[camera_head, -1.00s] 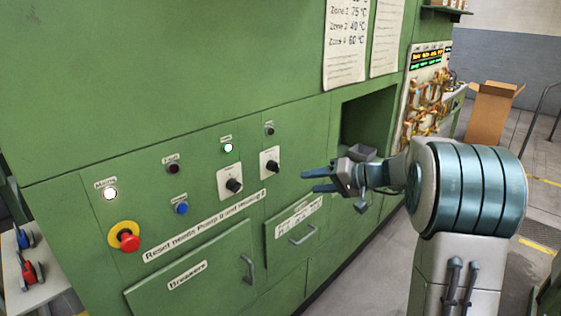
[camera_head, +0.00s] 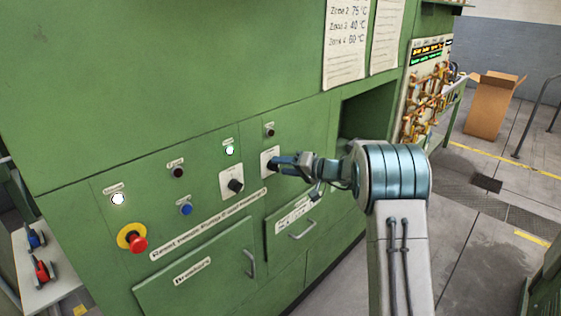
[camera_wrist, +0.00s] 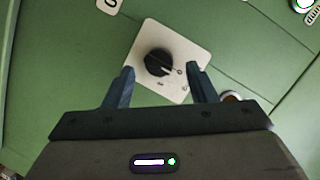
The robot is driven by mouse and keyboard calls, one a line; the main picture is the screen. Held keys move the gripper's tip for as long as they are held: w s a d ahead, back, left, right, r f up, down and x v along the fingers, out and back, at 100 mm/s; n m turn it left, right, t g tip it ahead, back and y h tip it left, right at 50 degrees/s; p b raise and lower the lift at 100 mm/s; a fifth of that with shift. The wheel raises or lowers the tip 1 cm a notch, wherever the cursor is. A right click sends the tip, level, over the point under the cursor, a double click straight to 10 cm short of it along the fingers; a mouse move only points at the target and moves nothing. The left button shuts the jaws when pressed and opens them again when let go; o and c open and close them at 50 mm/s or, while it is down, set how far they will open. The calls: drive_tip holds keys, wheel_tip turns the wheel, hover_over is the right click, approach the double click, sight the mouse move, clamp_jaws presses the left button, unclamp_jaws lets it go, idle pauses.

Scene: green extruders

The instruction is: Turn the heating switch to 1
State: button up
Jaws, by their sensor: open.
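A black rotary knob (camera_wrist: 158,62) on a white square plate (camera_wrist: 190,50) is in the middle of the wrist view. Its pointer mark faces lower right, towards a small mark that looks like a 0. In the head view this plate (camera_head: 265,158) is the right one of two, and the gripper mostly covers its knob. My gripper (camera_head: 275,163) is open in front of it. In the wrist view, the blue fingers of my gripper (camera_wrist: 160,71) lie on either side of the knob, not closed on it. I cannot read which knob is labelled heating.
Another black knob (camera_head: 235,185) sits on a plate to the left. Below are a drawer handle (camera_head: 302,231) and a breaker door handle (camera_head: 250,263).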

drive_tip(key=shift+x, duration=0.95)
drive_tip(key=shift+c, duration=0.2)
drive_tip(key=c, duration=0.9)
drive_tip(key=shift+d+f+b, duration=0.1)
drive_tip(key=shift+f+b, duration=0.1)
drive_tip(key=shift+b, duration=0.1)
drive_tip(key=shift+w+f+m+t+y+b, duration=0.15)
drive_tip(key=shift+m+y+b, duration=0.4)
drive_tip(key=shift+m+b, duration=1.3)
drive_tip(key=shift+s+f+m+t+y+b, duration=0.1)
drive_tip(key=shift+m+y+b, duration=0.5)
drive_tip(key=shift+m+b, duration=1.3)
drive_tip(key=shift+w+f+m+t+y+b, duration=0.15)
drive_tip(key=shift+m+y+b, duration=0.4)
drive_tip(key=shift+m+b, duration=1.3)
drive_tip(key=shift+s+r+b, duration=0.1)
drive_tip(key=shift+b, duration=0.25)
